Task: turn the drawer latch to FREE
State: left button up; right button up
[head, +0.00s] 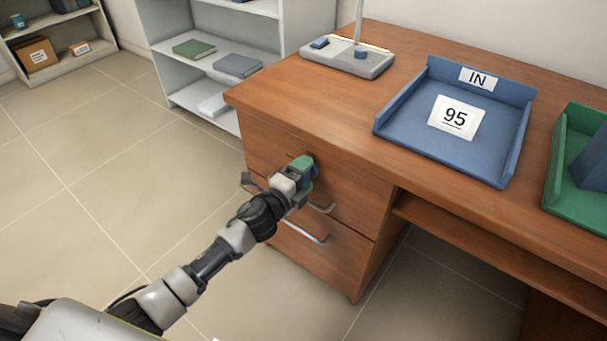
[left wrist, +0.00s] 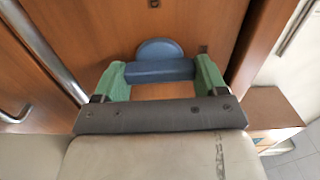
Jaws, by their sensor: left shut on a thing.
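The drawer latch (left wrist: 158,48) is a blue turning knob with a round disc and a straight bar, on the wooden drawer front. In the left wrist view its bar lies across the picture, between the green fingers of my left gripper (left wrist: 160,72), which is shut on it. In the head view the left gripper (head: 305,170) is at the upper drawer front of the desk pedestal (head: 268,148) and hides most of the latch. Small dark marks sit on the wood near the disc; I cannot read any lettering. My right gripper is not in view.
Metal drawer handles (head: 305,232) stick out below the gripper. On the desk top (head: 345,105) are a blue IN tray (head: 400,124) with a 95 card, a green tray (head: 575,211) and a lamp base (head: 345,60). Shelves stand behind. The floor to the left is clear.

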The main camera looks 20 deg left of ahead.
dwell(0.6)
pick_arm(q)
jog(key=o, duration=0.9)
jog(key=p+v, duration=0.1)
jog(key=v, duration=0.9)
jog(key=shift+s+a, duration=0.1)
jog(key=shift+s, duration=0.3)
